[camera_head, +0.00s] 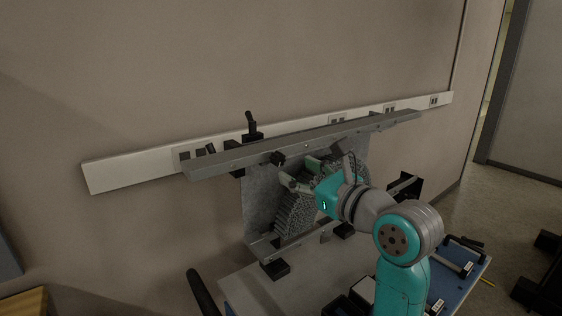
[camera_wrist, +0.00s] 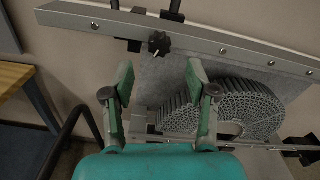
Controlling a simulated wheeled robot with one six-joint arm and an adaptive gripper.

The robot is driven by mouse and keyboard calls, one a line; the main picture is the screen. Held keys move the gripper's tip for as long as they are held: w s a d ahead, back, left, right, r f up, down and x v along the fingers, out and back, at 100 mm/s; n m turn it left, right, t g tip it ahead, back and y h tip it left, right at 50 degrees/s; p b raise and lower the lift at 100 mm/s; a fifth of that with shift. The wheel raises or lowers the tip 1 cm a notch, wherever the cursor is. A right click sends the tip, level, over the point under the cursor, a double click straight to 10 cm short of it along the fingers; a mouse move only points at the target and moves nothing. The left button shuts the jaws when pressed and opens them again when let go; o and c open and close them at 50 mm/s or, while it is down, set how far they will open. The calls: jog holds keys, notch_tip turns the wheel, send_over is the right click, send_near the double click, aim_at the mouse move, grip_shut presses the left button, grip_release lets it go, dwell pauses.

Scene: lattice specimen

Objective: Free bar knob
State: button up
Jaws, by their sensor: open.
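A black star-shaped knob (camera_wrist: 158,43) sits on the front face of a long grey metal bar (camera_wrist: 225,45) in the wrist view. In the head view the dark knob (camera_head: 277,158) shows on the bar (camera_head: 345,134), up and left of my gripper (camera_head: 301,174). My gripper (camera_wrist: 160,82) is open and empty, with its two green-padded fingers apart. In the wrist view the knob appears beyond the fingertips, roughly centred between them, and apart from them. A grey honeycomb lattice specimen (camera_wrist: 243,104) stands below the bar, behind and right of the right finger.
A grey plate (camera_head: 256,205) stands behind the specimen. Black clamp handles (camera_head: 251,123) rise behind the bar. A wall rail with sockets (camera_head: 130,174) runs behind. The table (camera_head: 255,291) has free room at its front left.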

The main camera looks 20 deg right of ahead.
aim_at(281, 162)
jog(key=x, duration=0.7)
jog(key=shift+f, duration=0.1)
grip_shut()
